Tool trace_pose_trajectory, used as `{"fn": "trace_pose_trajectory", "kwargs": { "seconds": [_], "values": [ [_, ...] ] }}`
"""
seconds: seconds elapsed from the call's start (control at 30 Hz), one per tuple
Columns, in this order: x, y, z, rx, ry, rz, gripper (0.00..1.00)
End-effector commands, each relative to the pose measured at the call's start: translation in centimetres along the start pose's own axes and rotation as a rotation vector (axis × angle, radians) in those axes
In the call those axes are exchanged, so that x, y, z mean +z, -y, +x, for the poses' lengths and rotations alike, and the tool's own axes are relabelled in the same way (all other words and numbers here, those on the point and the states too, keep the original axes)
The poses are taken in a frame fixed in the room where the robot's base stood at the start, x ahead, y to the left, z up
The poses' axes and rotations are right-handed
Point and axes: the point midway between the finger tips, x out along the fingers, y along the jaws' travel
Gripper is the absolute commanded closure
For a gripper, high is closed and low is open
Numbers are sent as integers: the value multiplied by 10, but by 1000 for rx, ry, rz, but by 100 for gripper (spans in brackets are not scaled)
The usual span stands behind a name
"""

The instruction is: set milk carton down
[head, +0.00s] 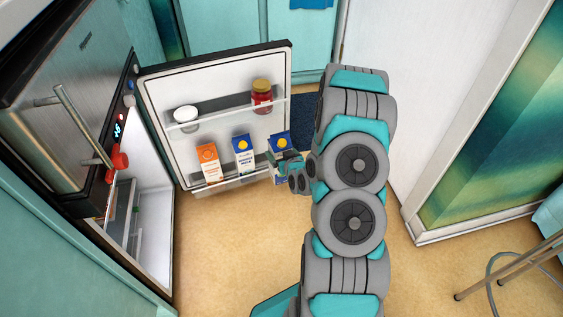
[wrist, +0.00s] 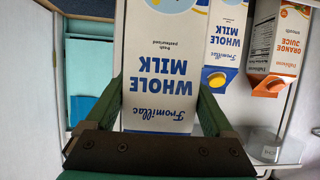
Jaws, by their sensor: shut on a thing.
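A white and blue milk carton (head: 279,142) with a yellow cap is at the right end of the open fridge door's lower shelf. My gripper (head: 290,162) is shut on it, and its lower part is partly hidden by my gripper. In the wrist view the held carton (wrist: 165,60) appears upside down between the two fingers of my gripper (wrist: 145,105). I cannot tell whether its base touches the shelf. A second milk carton (head: 243,154) stands to its left, also seen in the wrist view (wrist: 226,45).
An orange juice carton (head: 207,163) stands left of the second milk carton.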

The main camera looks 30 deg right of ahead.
Motion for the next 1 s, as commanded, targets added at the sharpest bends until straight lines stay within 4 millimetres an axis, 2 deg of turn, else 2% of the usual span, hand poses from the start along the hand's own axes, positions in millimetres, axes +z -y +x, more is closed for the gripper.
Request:
{"fn": "trace_pose_trajectory", "kwargs": {
  "seconds": [0.33,0.8,1.0],
  "values": [
    [-7,0,12,3,-7,-1,100],
    [-39,-1,80,6,-11,-2,100],
    [-47,-1,102,5,-9,-1,100]
  ]
}}
